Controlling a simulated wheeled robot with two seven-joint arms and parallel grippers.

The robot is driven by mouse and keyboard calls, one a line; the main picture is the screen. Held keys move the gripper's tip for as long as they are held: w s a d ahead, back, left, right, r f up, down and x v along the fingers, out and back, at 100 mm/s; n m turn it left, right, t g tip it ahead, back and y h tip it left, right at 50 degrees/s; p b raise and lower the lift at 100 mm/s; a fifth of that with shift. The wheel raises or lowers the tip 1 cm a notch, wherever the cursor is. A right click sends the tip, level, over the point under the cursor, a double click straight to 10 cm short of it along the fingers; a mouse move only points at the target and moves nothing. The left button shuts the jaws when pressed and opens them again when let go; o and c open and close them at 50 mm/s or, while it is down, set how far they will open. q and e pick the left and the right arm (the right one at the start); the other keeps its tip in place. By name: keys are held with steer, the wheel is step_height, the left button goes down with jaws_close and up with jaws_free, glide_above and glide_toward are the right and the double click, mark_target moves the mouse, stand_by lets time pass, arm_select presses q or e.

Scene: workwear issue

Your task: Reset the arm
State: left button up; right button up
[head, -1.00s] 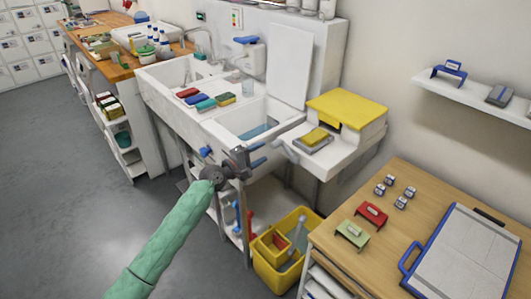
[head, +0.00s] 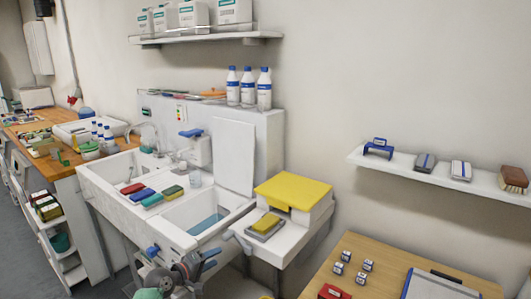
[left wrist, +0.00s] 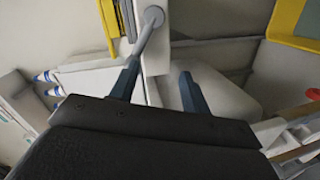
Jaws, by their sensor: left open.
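My left gripper (head: 207,262) shows at the bottom of the head view, in front of the white double sink (head: 112,190). Its blue fingers are apart and nothing is between them. In the left wrist view the two fingers (left wrist: 158,85) are also spread and empty, with a grey rod-like handle and a white edge beyond them. My right gripper is in neither view.
A yellow-lidded white box (head: 292,190) and a yellow sponge on a grey pad (head: 266,226) stand right of the sink. A wooden table (head: 385,265) is at lower right. Wall shelves (head: 440,178) hold brushes and blocks. Bottles (head: 248,88) stand on the ledge behind.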

arm_select(q)
steer(key=s+a+f+m+g+y, duration=0.2)
steer(key=s+f+m+g+y, duration=0.25)
steer(key=f, duration=0.45)
steer(key=s+a+f+m+g+y, duration=0.1)
steer(key=s+a+f+m+y, duration=0.1)
steer(key=s+f+m+y, duration=0.35)
steer(key=s+d+f+g, duration=0.1)
steer(key=s+d+f, duration=0.1)
steer(key=s+f, duration=0.6)
steer(key=s+d+f+g, duration=0.2)
steer(key=s+f, duration=0.6)
steer(key=s, duration=1)
steer(key=s+d+f+n+g, duration=0.1)
steer(key=s+d+f+g, duration=0.1)
steer(key=s+f, duration=0.6)
steer(key=s, duration=0.4)
steer(key=shift+s+d+f+h, duration=0.25)
steer(key=shift+s+h, duration=0.15)
